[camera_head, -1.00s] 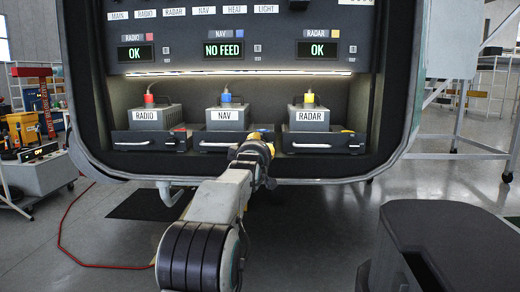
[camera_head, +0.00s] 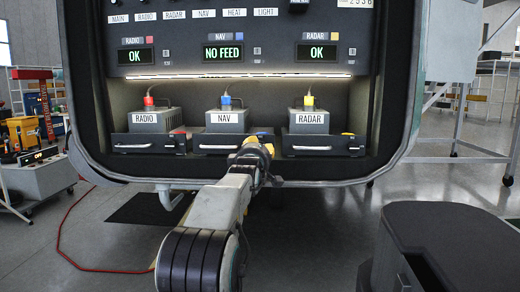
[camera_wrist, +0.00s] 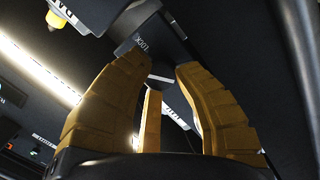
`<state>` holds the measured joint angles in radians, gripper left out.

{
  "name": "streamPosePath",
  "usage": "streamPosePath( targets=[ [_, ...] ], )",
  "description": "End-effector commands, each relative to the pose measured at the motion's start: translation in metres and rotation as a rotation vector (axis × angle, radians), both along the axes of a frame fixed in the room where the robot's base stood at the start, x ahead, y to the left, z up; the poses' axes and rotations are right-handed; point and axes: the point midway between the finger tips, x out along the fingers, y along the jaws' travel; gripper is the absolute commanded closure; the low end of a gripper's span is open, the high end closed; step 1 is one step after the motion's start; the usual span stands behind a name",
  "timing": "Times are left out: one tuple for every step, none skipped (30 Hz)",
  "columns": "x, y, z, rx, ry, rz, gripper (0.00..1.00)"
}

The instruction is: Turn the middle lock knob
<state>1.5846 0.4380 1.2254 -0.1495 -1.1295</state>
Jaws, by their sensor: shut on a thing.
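The NAV unit (camera_head: 227,119) sits in the middle tray (camera_head: 212,144) of the lit bay, under a screen reading NO FEED (camera_head: 223,52). My gripper (camera_head: 263,136) is at the right end of this tray's front. In the wrist view its yellow fingers (camera_wrist: 155,90) close around a dark part beside a LOCK label (camera_wrist: 141,46). The middle lock knob is mostly hidden by my fingers, and its turn angle cannot be read. The red radio knob (camera_head: 180,131) and yellow radar knob (camera_head: 347,135) show on the neighbouring trays.
The radio unit (camera_head: 154,121) and radar unit (camera_head: 308,121) stand left and right, their screens reading OK. The bay's lower rim (camera_head: 300,176) runs beneath my arm. A red cable (camera_head: 62,235) lies on the floor at left. A cart (camera_head: 38,170) stands at far left.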

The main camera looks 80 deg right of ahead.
Motion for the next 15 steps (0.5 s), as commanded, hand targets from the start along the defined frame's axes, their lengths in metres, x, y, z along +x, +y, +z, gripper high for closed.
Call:
streamPosePath(
  targets=[
    [0.0043,0.0005,0.0044,-0.01,0.0,0.007,1.0],
    [0.0044,0.0005,0.0044,-0.01,0.0,0.007,0.69],
    [0.0042,0.0005,0.0042,-0.01,0.0,0.007,0.66],
    [0.004,0.0005,0.004,-0.009,-0.001,0.006,0.63],
    [0.0037,0.0005,0.0035,-0.008,-0.001,0.006,0.6],
    [0.0035,0.0004,0.0032,-0.008,-0.001,0.005,0.57],
    [0.0032,0.0003,0.0029,-0.007,-0.001,0.005,0.54],
    [0.003,0.0003,0.0026,-0.006,-0.001,0.004,0.51],
    [0.0026,0.0003,0.0022,-0.005,-0.001,0.004,0.48],
    [0.0024,0.0003,0.0019,-0.004,-0.001,0.004,0.45],
    [0.0023,0.0002,0.0015,-0.004,-0.001,0.003,0.44],
    [0.002,0.0001,0.0009,-0.003,-0.001,0.003,0.44],
    [0.0018,0.0,0.0005,-0.001,-0.001,0.003,0.44],
    [0.0017,0.0,0.0001,0.0,-0.001,0.002,0.44],
    [0.0015,-0.0002,-0.0005,0.001,-0.001,0.003,0.44]
  ],
)
